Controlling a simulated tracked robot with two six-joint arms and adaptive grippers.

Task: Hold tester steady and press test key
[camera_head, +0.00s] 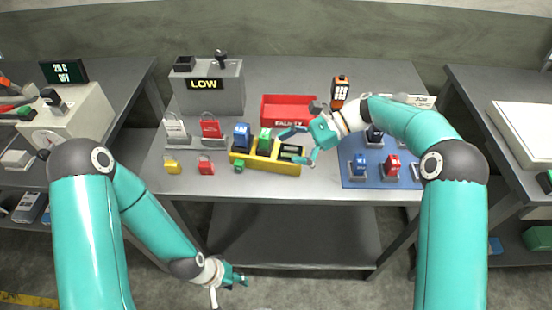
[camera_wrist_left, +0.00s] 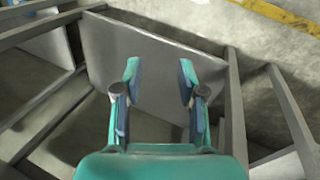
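I cannot tell for sure which thing is the tester. A grey box (camera_head: 207,92) with a lit "LOW" display stands at the back left of the table, with a dark block and a dark lever on top. An orange and black handheld device (camera_head: 340,91) stands upright at the back. No test key can be made out. My right gripper (camera_head: 298,147) is open above the right end of a yellow tray (camera_head: 266,165), with nothing visible between its fingers. My left gripper (camera_head: 228,284) hangs low before the table; the left wrist view shows its fingers (camera_wrist_left: 158,80) apart and empty.
The tray holds a blue block (camera_head: 241,136) and a green block (camera_head: 264,141). A red bin (camera_head: 289,109) is behind it. Padlocks (camera_head: 206,168) lie to the left. A blue mat (camera_head: 372,181) with several switches is right. The table's front strip is clear.

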